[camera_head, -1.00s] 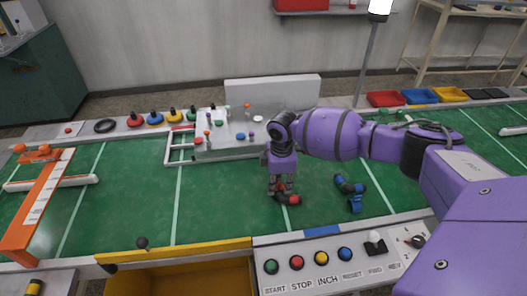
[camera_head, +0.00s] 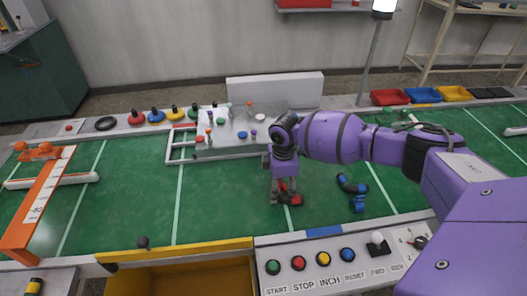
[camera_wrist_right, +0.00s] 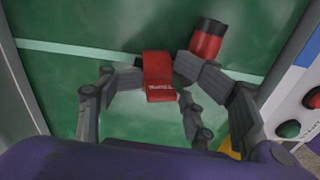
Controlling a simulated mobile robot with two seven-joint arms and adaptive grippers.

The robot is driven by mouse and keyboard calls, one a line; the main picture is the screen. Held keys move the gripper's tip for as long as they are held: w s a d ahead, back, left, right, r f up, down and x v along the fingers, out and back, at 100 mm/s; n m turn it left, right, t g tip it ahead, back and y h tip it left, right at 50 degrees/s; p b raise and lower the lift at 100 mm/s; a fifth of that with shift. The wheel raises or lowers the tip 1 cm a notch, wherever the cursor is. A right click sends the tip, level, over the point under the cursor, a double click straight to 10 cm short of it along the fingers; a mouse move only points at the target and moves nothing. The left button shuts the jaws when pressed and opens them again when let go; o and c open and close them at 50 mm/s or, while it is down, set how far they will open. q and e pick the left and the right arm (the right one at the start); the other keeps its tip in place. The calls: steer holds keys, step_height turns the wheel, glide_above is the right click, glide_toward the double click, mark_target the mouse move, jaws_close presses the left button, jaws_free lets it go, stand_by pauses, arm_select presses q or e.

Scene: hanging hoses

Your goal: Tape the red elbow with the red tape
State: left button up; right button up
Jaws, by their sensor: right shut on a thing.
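The red elbow, red with black bands, is on the green belt under my right gripper (camera_head: 284,192) in the head view. One red-and-black end (camera_wrist_right: 207,40) stands at the upper right of the right wrist view. My right gripper is shut on a labelled red block (camera_wrist_right: 158,75), with fingers on both sides of it. A finger hides the space between block and end, so I cannot tell whether they join. A red ring (camera_head: 136,118) with a black knob sits at the back left; I cannot tell whether it is tape. My left gripper is not in view.
A blue elbow (camera_head: 352,188) lies to the right of my gripper. A grey fixture plate (camera_head: 235,140) with pegs stands behind. The button panel (camera_head: 325,262) and yellow-edged bin (camera_head: 190,250) are in front. An orange ruler stand (camera_head: 40,205) is left; green belt between is clear.

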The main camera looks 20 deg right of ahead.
steer(key=shift+s+f, duration=0.1)
steer(key=shift+s, duration=0.05)
steer(key=shift+d+r, duration=0.1)
steer(key=shift+r, duration=0.1)
step_height(320, 180, up, 12)
steer(key=shift+f, duration=0.1)
